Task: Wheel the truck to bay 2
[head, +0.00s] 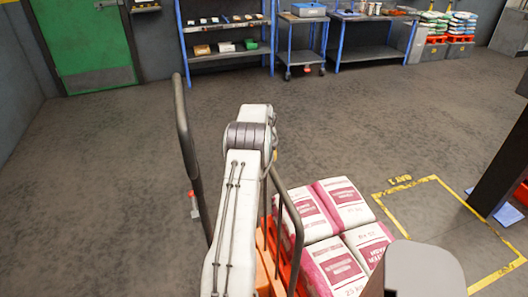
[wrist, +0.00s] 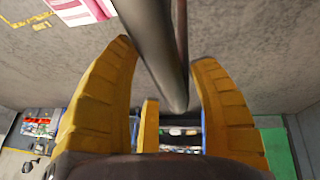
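The truck shows at the lower middle of the head view. It has a dark tubular handle (head: 186,140) and an orange-red deck (head: 268,262), with several white and magenta sacks (head: 343,203) on it. My arm hides part of the handle. In the wrist view, a dark grey bar (wrist: 155,45) runs between the yellow fingers of my gripper (wrist: 165,52). Gaps show on both sides, so the gripper is open around the bar. A yellow floor outline (head: 412,186) lies right of the truck; its lettering looks like BAY 1, seen upside down. I cannot make out a bay 2 marking.
A dark post (head: 503,150) on a blue base stands right of the outline. Shelves (head: 228,52), a cart (head: 303,45) and a workbench (head: 375,40) line the back wall, with stacked sacks (head: 462,25) beyond. A green door (head: 88,45) is back left. The middle floor is clear.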

